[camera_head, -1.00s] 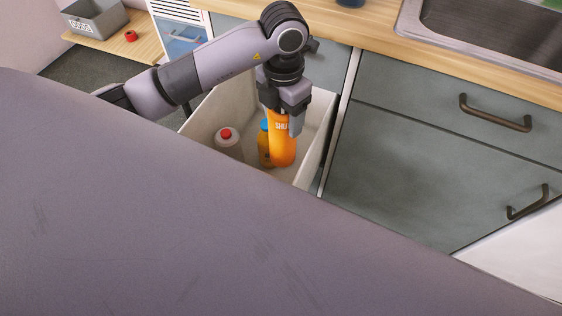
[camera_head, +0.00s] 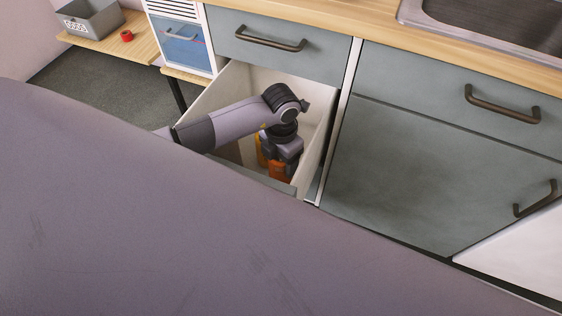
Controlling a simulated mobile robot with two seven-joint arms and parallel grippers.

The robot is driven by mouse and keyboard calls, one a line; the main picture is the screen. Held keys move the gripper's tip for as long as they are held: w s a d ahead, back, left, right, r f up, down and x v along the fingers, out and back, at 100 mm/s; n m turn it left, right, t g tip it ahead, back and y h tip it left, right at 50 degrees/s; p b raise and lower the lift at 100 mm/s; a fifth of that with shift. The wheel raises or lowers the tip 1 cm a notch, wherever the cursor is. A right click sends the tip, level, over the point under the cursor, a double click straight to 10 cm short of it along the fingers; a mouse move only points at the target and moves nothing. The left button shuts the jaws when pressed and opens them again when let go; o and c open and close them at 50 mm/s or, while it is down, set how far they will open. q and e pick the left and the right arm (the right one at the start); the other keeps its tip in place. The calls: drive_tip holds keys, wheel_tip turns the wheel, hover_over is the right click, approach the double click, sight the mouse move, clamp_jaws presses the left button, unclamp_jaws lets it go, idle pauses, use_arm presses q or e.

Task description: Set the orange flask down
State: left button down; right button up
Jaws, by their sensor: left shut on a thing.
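The orange flask (camera_head: 277,171) is down inside the open drawer (camera_head: 233,84), and only a small part of it shows under my left gripper. My left gripper (camera_head: 279,160) points downward inside the drawer and is shut on the flask. Whether the flask touches the drawer floor is hidden by the drawer front and my own body. A yellow-orange bottle (camera_head: 260,152) stands just left of my gripper, mostly covered by it. My right gripper is not in view.
The drawer's walls stand close around my left arm. A closed drawer with a handle (camera_head: 270,39) is above it. The sink (camera_head: 480,30) is set in the wooden counter at the top right. A grey crate (camera_head: 90,18) and a small red object (camera_head: 127,36) are on a wooden surface at upper left.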

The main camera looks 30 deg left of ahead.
use_arm(q)
drive_tip(key=shift+f, duration=0.4)
drive_tip(key=shift+f, duration=0.2)
drive_tip(key=shift+c, duration=0.8)
unclamp_jaws()
drive_tip(key=shift+r, duration=0.1)
wheel_tip(320, 180, up, 12)
drive_tip(key=shift+r+p, duration=0.1)
drive_tip(key=shift+p, duration=1.05)
